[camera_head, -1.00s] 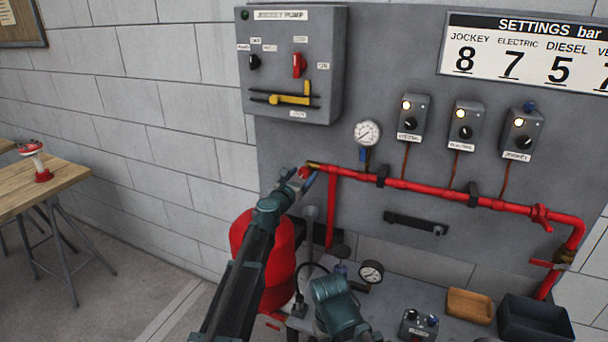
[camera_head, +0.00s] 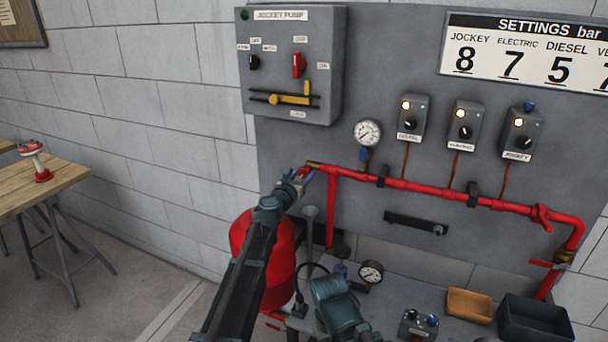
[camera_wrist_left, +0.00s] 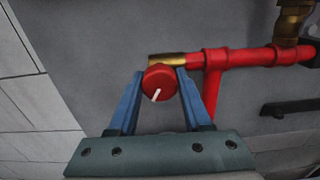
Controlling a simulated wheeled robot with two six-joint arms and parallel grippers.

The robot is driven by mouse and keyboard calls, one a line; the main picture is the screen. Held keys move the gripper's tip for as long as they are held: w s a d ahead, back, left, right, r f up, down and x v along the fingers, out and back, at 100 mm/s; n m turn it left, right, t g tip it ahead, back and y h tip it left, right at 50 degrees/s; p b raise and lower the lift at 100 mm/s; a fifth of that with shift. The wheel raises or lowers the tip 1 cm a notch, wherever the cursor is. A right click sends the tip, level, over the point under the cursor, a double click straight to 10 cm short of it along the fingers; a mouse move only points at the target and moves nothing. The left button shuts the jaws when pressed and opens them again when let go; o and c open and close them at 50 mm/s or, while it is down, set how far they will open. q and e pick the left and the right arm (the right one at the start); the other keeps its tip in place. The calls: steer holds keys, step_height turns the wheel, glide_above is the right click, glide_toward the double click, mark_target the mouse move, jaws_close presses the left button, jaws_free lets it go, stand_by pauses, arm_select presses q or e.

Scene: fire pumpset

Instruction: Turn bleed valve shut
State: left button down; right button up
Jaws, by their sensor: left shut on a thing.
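The bleed valve's red round knob (camera_wrist_left: 159,82) sits at the brass left end (camera_wrist_left: 167,60) of the red pipe, with a white pointer line slanting down and slightly left. In the head view the knob (camera_head: 301,173) is partly hidden by my gripper. My left gripper (camera_head: 304,178) has come up from below; in the wrist view its two blue fingers (camera_wrist_left: 160,88) stand on either side of the knob, shut on it. My right gripper is not in the head view.
The red pipe (camera_head: 420,187) runs right along the grey panel. A pressure gauge (camera_head: 367,132) is above it. Three small switch boxes, one of them (camera_head: 412,118), hang above the pipe. A red tank (camera_head: 262,262) stands below my left arm. A pump (camera_head: 338,302) stands at lower centre.

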arm_select(q)
steer(key=shift+m, duration=0.3)
steer(key=m, duration=0.8)
steer(key=shift+a+m, duration=0.1)
steer(key=shift+m, duration=0.2)
steer(key=m, duration=0.9)
steer(key=shift+r, duration=0.1)
steer(key=m, duration=1.1)
steer(key=shift+s+m, duration=0.1)
steer(key=shift+m, duration=0.2)
